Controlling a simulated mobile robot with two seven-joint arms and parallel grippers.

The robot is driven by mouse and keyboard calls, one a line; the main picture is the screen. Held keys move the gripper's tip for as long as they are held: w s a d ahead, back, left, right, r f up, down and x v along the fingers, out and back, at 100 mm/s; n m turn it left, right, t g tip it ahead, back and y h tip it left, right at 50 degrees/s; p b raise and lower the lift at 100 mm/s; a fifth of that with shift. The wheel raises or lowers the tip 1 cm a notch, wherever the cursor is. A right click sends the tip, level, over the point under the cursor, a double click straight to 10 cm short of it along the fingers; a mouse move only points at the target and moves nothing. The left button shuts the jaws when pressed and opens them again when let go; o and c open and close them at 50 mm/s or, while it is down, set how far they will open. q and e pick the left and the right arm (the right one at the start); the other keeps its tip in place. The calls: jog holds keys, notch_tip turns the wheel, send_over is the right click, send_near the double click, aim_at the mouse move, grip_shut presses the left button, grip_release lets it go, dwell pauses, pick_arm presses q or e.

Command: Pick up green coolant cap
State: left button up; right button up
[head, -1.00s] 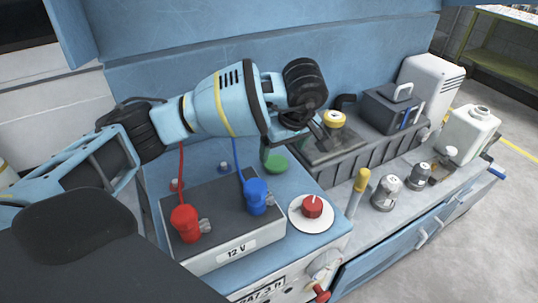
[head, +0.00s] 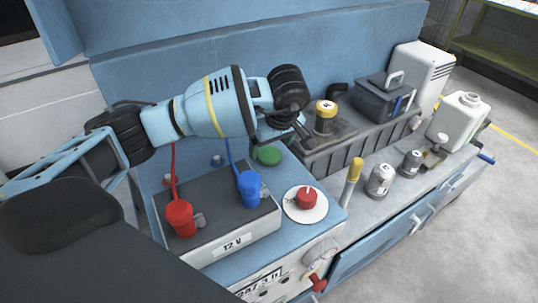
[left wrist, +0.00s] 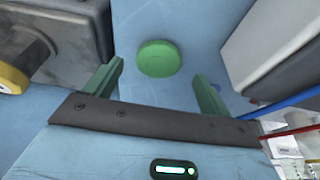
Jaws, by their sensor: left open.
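The green coolant cap (head: 267,155) is a round green disc on the blue bench top, behind the red knob and right of the 12 V battery. In the left wrist view the cap (left wrist: 158,58) shows whole, beyond and between the two green fingers. My left gripper (left wrist: 158,85) is open and empty, and the cap lies ahead of its fingertips. In the head view my left gripper (head: 296,132) is above and just right of the cap. I do not see my right gripper.
A 12 V battery (head: 234,240) with red and blue clamps stands left of the cap. A red knob (head: 306,198) on a white disc is in front. Several small cans and a white jug (head: 460,118) stand further right.

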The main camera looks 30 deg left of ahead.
aim_at(269, 153)
pick_arm(q)
jog(key=shift+x, duration=1.75)
jog(key=shift+w, duration=0.1)
jog(key=c, duration=1.1)
